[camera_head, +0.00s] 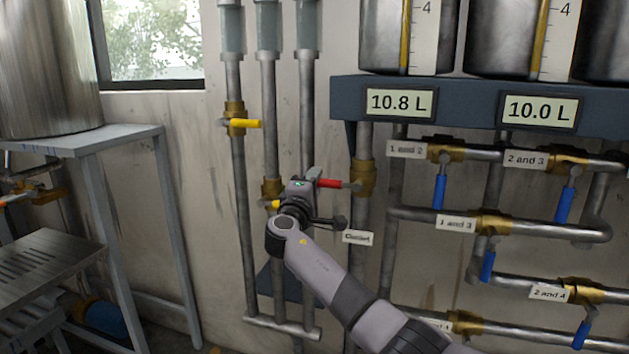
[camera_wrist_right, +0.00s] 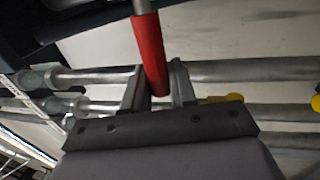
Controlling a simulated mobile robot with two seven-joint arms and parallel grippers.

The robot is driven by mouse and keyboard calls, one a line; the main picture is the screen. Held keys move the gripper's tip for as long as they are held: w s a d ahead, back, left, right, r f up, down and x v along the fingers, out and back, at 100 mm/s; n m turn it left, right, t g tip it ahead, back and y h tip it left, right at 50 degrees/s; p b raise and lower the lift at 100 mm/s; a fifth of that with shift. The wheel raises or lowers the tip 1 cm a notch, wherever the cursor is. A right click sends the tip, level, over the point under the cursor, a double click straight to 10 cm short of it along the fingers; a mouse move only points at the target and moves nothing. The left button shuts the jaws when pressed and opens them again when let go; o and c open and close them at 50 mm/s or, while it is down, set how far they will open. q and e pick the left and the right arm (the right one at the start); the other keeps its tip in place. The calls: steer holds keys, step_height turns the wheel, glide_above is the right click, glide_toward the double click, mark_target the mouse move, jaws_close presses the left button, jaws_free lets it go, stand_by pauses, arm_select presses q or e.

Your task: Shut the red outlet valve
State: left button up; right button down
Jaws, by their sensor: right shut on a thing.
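The red outlet valve shows in the head view as a brass body (camera_head: 364,178) on a vertical pipe, with a red handle (camera_head: 329,183) pointing left, about level. An "Outlet" label (camera_head: 357,237) sits just below it. My right gripper (camera_head: 314,182) is at the handle's free left end. In the right wrist view the red handle (camera_wrist_right: 149,45) runs down between the two fingers of the gripper (camera_wrist_right: 158,88), which is shut on it. The handle's tip is partly between the fingers. My left gripper is in neither view.
Yellow-handled valve (camera_head: 236,122) is on a pipe to the left. A grey metal stand (camera_head: 102,142) is at left.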

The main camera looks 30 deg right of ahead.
steer(key=shift+a+f, duration=0.1)
steer(key=shift+f, duration=0.15)
steer(key=c, duration=1)
jaws_free()
steer(key=shift+c, duration=0.2)
steer(key=shift+r, duration=0.1)
steer(key=shift+s, duration=0.1)
steer(key=v, duration=0.7)
steer(key=shift+b, duration=0.4)
steer(key=shift+a, duration=0.1)
